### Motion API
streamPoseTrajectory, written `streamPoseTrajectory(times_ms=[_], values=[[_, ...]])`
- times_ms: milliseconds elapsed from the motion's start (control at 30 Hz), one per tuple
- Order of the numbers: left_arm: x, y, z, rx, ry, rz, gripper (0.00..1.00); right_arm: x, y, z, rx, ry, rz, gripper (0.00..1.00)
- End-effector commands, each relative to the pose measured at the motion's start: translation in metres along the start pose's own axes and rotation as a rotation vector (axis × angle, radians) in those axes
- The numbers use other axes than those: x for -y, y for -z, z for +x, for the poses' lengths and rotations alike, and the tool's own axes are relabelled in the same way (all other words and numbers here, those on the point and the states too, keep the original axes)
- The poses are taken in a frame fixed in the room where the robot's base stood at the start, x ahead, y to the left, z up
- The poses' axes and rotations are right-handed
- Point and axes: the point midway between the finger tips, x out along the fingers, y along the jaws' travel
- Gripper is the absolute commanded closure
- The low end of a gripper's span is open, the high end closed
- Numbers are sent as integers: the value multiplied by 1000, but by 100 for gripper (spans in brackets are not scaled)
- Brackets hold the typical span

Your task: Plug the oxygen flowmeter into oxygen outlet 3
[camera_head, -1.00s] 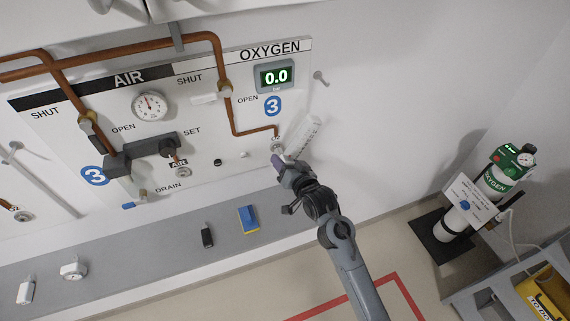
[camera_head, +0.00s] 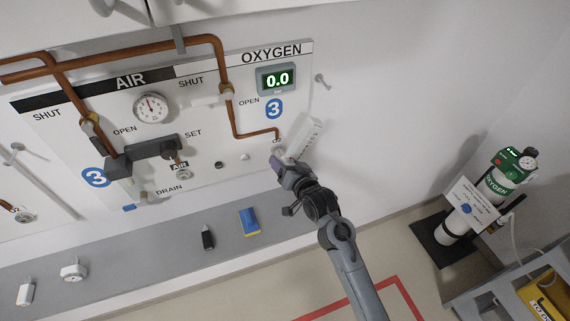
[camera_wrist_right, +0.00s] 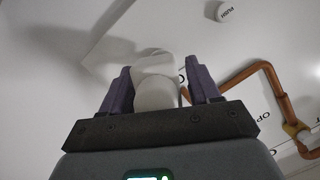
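The oxygen flowmeter, white with a clear graduated tube (camera_head: 304,138), is at the lower right of the oxygen panel. My right gripper (camera_head: 281,164) is shut around its white body. In the right wrist view the purple fingers (camera_wrist_right: 160,92) stand on either side of the rounded white body (camera_wrist_right: 154,94). Oxygen outlet 3 (camera_head: 277,147), at the end of the copper pipe below the blue 3 sign (camera_head: 274,109), is largely hidden by the flowmeter and gripper. I cannot tell whether the flowmeter is seated in it. My left gripper is not in view.
The oxygen display (camera_head: 277,79) reads 0.0. A grey ledge (camera_head: 150,247) below the panel carries a blue and yellow block (camera_head: 249,222), a black item (camera_head: 208,238) and white fittings (camera_head: 73,270). An oxygen cylinder (camera_head: 463,216) stands at the right.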

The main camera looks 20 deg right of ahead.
Motion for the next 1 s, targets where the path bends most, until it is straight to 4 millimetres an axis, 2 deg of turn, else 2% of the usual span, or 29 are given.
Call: streamPoseTrajectory(times_ms=[100, 367, 533, 667, 1000], values=[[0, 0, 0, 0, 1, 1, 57, 0, 0, 0, 0, 0, 0, 25], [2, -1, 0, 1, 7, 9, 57, -1, -2, 0, 4, -2, 0, 25], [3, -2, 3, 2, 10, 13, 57, -1, -2, -9, 2, -1, 0, 25], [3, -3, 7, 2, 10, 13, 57, -2, -3, -24, 1, -1, -1, 25], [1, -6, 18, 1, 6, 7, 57, -1, -2, -79, 0, 0, -1, 25]])
